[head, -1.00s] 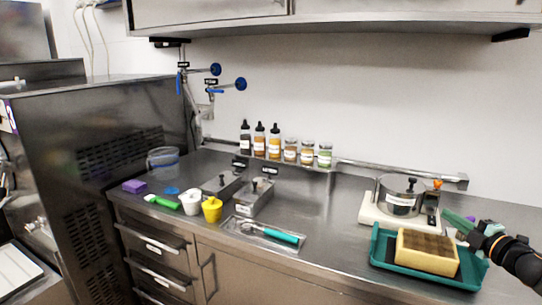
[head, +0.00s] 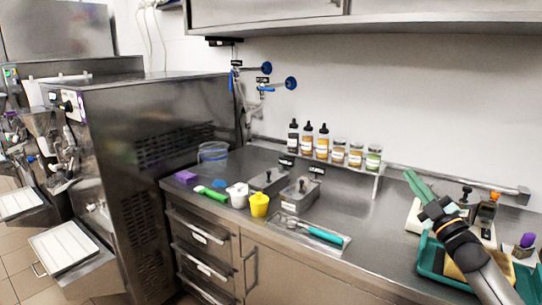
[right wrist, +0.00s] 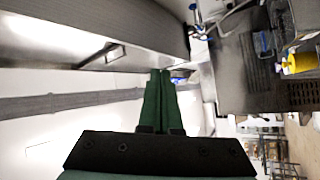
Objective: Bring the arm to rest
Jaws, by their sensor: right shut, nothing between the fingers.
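My right arm comes in from the lower right of the head view. Its right gripper (head: 410,176) has green fingers, which are shut and empty. It is raised in front of the counter's right part and points up and left. In the right wrist view the shut green fingers (right wrist: 158,88) stand in the middle with nothing between them. My arm hides most of the pot on the white scale and part of the yellow block (head: 454,271) in the teal tray (head: 430,256). My left gripper is out of view.
The steel counter (head: 372,222) is bare left of the tray. A small metal tray with a teal-handled tool (head: 322,234), a yellow cup (head: 259,205) and a white cup (head: 237,195) stand further left. Bottles and jars (head: 323,143) line the back ledge. A wall cabinet (head: 420,10) hangs above.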

